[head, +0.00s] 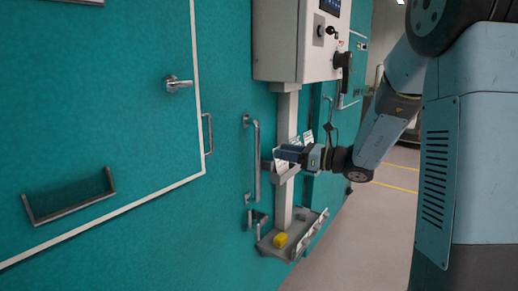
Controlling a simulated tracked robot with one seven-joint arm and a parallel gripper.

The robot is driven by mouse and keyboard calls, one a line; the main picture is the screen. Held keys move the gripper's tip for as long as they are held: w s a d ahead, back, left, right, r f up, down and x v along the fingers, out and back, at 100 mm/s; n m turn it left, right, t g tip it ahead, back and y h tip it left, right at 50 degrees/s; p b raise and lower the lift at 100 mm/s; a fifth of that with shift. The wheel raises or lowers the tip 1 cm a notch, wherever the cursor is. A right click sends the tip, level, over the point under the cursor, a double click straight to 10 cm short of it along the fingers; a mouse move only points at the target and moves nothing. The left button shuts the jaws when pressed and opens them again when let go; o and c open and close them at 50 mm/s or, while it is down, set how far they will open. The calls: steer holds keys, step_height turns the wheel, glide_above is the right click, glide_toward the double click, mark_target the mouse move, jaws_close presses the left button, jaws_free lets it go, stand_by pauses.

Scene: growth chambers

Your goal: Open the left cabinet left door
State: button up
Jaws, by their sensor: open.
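A teal cabinet door (120,130) with a white outline fills the left of the head view and looks closed. It carries a silver lever handle (178,84) near its right edge. A small bar handle (207,133) sits just right of the white line, and a longer vertical bar handle (252,160) stands further right. My gripper (282,154) is at the end of my arm, right of the long bar handle and apart from the lever. It points left, in front of the grey post; its fingertips are small and hard to make out. I see nothing held in it.
A U-shaped handle (70,208) juts out at lower left. Open floor (365,240) lies right of the tray.

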steer(key=x, duration=0.9)
steer(key=shift+a, duration=0.4)
steer(key=shift+w, duration=0.1)
jaws_close()
